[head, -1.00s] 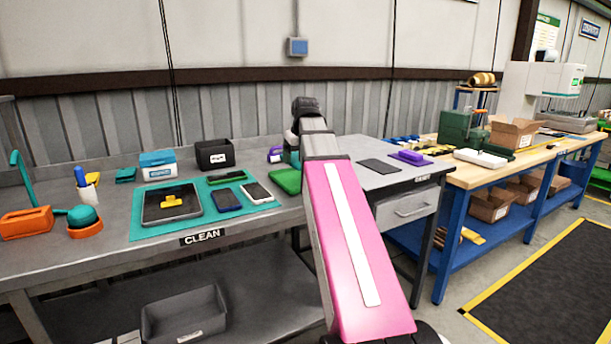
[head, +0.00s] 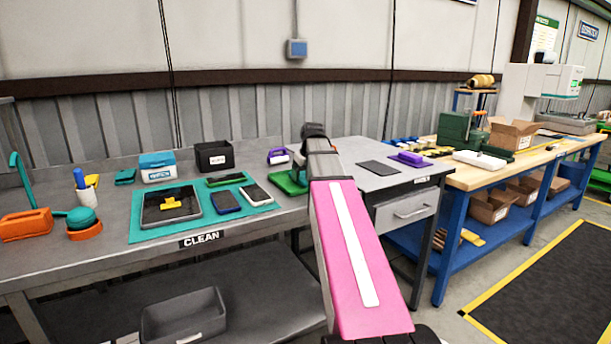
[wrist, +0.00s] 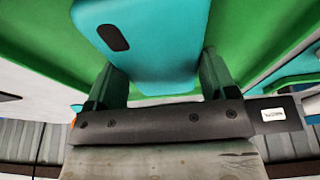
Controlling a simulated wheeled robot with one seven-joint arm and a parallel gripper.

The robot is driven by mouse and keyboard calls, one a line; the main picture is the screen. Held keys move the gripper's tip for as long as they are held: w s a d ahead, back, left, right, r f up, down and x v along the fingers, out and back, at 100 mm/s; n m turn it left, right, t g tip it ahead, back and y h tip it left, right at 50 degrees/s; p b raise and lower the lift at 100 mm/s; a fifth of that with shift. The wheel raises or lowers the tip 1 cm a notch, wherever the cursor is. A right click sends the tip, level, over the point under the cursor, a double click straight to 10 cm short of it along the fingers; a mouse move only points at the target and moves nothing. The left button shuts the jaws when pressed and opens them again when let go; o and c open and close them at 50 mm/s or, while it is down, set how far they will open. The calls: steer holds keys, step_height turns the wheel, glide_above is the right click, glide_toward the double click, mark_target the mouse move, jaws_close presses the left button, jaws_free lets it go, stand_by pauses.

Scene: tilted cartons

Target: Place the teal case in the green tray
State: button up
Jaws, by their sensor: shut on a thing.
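The teal case (wrist: 155,40) is between the two fingers of my gripper (wrist: 160,85) in the wrist view. The fingers are shut on its sides. The green tray (wrist: 45,42) fills the area behind the case in that view. In the head view the green tray (head: 288,184) lies on the grey bench, partly hidden by my arm. The end of my arm is over the tray's right side. The held case is not clear in the head view, and I cannot tell whether it touches the tray.
A teal mat (head: 150,232) with a tablet and several phones lies left of the tray. A black box (head: 214,156), a blue-and-white box (head: 158,168) and a purple-and-white object (head: 278,156) stand behind. A dark flat pad (head: 378,168) lies to the right.

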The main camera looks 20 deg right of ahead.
steer(key=shift+f, duration=0.25)
steer(key=shift+s+f, duration=0.1)
steer(key=o, duration=0.9)
steer(key=shift+f, duration=0.15)
steer(key=shift+s, duration=0.15)
steer(key=shift+a, duration=0.1)
steer(key=shift+r, duration=0.25)
steer(key=v, duration=1.2)
steer(key=shift+w+r, duration=0.25)
steer(key=shift+r, duration=0.05)
